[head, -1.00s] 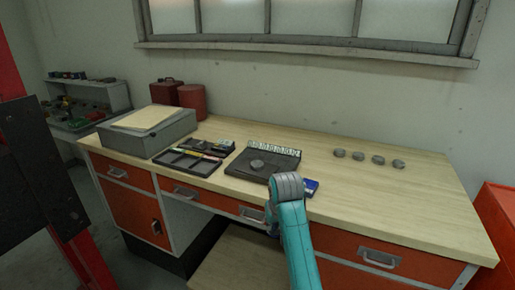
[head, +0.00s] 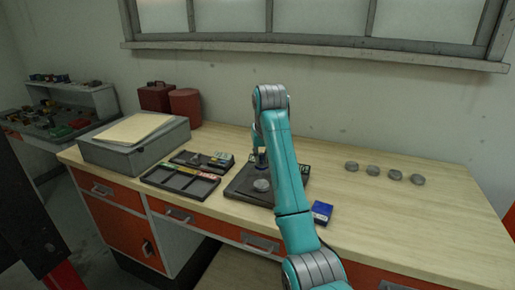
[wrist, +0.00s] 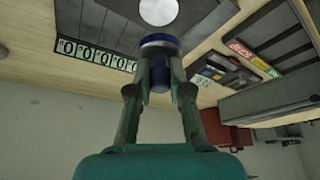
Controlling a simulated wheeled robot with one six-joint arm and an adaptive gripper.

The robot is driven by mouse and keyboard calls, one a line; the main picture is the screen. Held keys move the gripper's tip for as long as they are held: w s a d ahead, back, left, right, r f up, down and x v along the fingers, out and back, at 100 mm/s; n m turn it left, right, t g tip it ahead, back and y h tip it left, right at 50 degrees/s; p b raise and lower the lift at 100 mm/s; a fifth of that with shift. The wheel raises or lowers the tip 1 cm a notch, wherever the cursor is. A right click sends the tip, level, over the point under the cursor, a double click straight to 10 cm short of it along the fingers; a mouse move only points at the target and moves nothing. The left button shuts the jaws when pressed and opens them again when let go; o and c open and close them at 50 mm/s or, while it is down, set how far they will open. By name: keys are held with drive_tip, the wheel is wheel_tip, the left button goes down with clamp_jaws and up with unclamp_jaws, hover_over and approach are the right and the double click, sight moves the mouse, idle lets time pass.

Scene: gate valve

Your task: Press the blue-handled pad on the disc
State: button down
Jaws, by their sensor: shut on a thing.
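A round grey disc (head: 261,185) lies on a dark plate (head: 238,190) on the bench. In the wrist view the disc (wrist: 158,11) looks pale, on the dark plate (wrist: 112,22). My gripper (wrist: 160,78) is shut on the blue-handled pad (wrist: 160,43), whose blue round end shows beyond the fingertips. In the head view my gripper (head: 260,147) is partly hidden by my arm, with the pad's dark end (head: 261,162) below it. The pad appears above the plate, just behind the disc; I cannot tell any contact.
A small blue box (head: 322,212) sits right of the plate. Several grey discs (head: 373,171) line the bench at right. Black trays (head: 180,181) and a grey box (head: 135,148) stand left. A strip of numerals (wrist: 95,55) edges the plate. Bench (head: 400,215) at right is mostly clear.

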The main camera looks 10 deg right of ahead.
drive_tip(key=shift+w, duration=0.15)
drive_tip(key=shift+f, duration=2.95)
drive_tip(key=shift+f, duration=0.55)
drive_tip(key=shift+r, duration=3.55)
